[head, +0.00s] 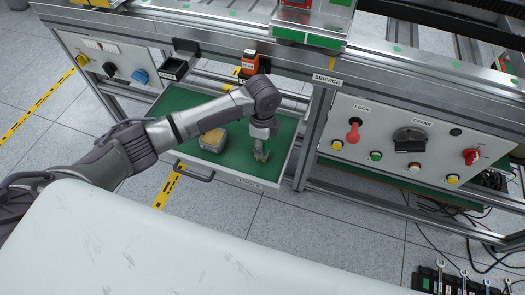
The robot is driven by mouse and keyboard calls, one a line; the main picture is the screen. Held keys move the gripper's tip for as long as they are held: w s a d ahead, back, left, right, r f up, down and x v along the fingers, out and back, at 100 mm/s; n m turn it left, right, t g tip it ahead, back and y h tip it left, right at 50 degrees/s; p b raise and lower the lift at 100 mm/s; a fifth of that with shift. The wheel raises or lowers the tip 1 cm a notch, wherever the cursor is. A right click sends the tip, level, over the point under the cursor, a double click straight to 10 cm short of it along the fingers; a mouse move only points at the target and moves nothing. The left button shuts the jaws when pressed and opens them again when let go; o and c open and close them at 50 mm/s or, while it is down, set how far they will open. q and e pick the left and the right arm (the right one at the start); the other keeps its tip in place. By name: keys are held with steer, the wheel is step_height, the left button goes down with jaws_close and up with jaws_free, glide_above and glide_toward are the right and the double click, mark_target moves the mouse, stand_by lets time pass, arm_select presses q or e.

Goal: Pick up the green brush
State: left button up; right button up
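My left arm reaches across from the left, and my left gripper (261,153) points down over the right part of an open drawer (241,178) with a green floor. Its fingers are small and dark here, and I cannot tell whether they are open or shut. I cannot make out a separate green brush. Something brownish shows at the fingertips, but it is too small to name. My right gripper is not in view.
A metal workbench frame stands behind and over the drawer. A panel (390,155) with a red lock knob, a black crank knob and several buttons is at right. An orange device (250,63) and a small black bin (174,69) sit behind the drawer. Wrenches (440,277) lie at lower right.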

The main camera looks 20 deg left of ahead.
arm_select(q)
jaws_close()
steer(key=shift+r, duration=0.6)
step_height(320, 180, up, 3)
steer(key=shift+w+f, duration=0.1)
steer(key=shift+f, duration=0.05)
steer(key=d+r, duration=0.7)
steer(key=d, duration=0.4)
steer(key=shift+s+d, duration=0.25)
steer(key=shift+d, duration=0.15)
